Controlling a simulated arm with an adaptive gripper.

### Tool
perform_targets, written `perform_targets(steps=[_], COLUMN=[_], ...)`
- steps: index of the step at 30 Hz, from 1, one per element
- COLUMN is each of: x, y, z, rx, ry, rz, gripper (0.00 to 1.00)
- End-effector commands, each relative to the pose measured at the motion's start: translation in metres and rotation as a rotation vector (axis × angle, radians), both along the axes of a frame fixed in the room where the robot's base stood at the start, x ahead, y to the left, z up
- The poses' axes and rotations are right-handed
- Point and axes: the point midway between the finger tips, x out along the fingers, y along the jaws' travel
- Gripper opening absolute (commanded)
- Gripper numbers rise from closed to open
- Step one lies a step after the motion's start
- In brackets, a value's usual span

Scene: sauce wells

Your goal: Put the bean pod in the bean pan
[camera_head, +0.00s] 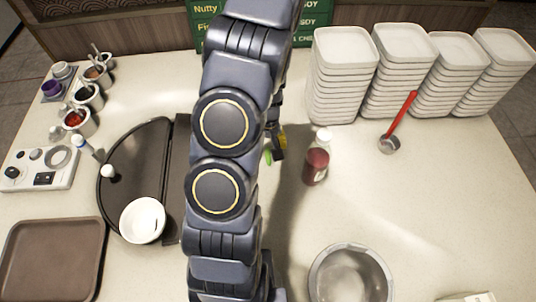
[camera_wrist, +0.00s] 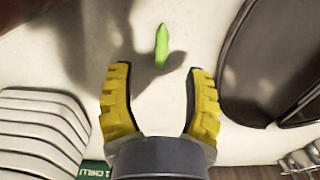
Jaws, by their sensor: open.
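The green bean pod (camera_wrist: 161,46) lies on the pale counter in the wrist view, just beyond the gap between my fingertips. A bit of it shows in the head view (camera_head: 268,157), beside my arm. My gripper (camera_wrist: 160,72) is open with nothing between its yellow-padded fingers; in the head view it (camera_head: 281,143) is mostly hidden by my arm. A round, dark, divided pan (camera_head: 127,150) is left of my arm, its right part hidden; its edge also shows in the wrist view (camera_wrist: 232,75). I cannot tell whether it is the bean pan.
A red-filled bottle (camera_head: 317,165) stands right of my gripper. A white bowl (camera_head: 142,222) is at the pan's front. A metal bowl (camera_head: 350,270) is at the front, a red-handled ladle (camera_head: 400,120) further right. Stacked white trays (camera_head: 342,80) line the back right. The right counter is mostly clear.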

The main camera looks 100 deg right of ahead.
Motion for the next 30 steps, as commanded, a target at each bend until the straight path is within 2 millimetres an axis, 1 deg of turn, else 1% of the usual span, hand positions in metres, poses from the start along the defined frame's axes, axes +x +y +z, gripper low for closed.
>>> perform_targets(steps=[2, 9, 11, 13, 19, 21, 23, 25, 26, 30], x=[0.000, 0.001, 0.001, 0.001, 0.001, 0.001, 0.001, 0.001, 0.001, 0.001], y=[0.000, 0.000, 0.000, 0.000, 0.000, 0.000, 0.000, 0.000, 0.000, 0.000], z=[-0.007, -0.040, -0.045, -0.048, -0.048, -0.048, -0.048, -0.048, -0.048, -0.048], rx=[0.001, 0.003, 0.002, 0.002, 0.000, 0.000, 0.000, 0.000, 0.000, 0.000], ry=[0.000, 0.001, 0.001, 0.000, 0.001, 0.001, 0.001, 0.001, 0.001, 0.001], rz=[0.001, 0.002, 0.001, 0.001, 0.001, 0.001, 0.001, 0.001, 0.001, 0.001], gripper=[0.51, 0.51, 0.51, 0.51, 0.52, 0.37, 0.25, 0.12, 0.08, 0.06])
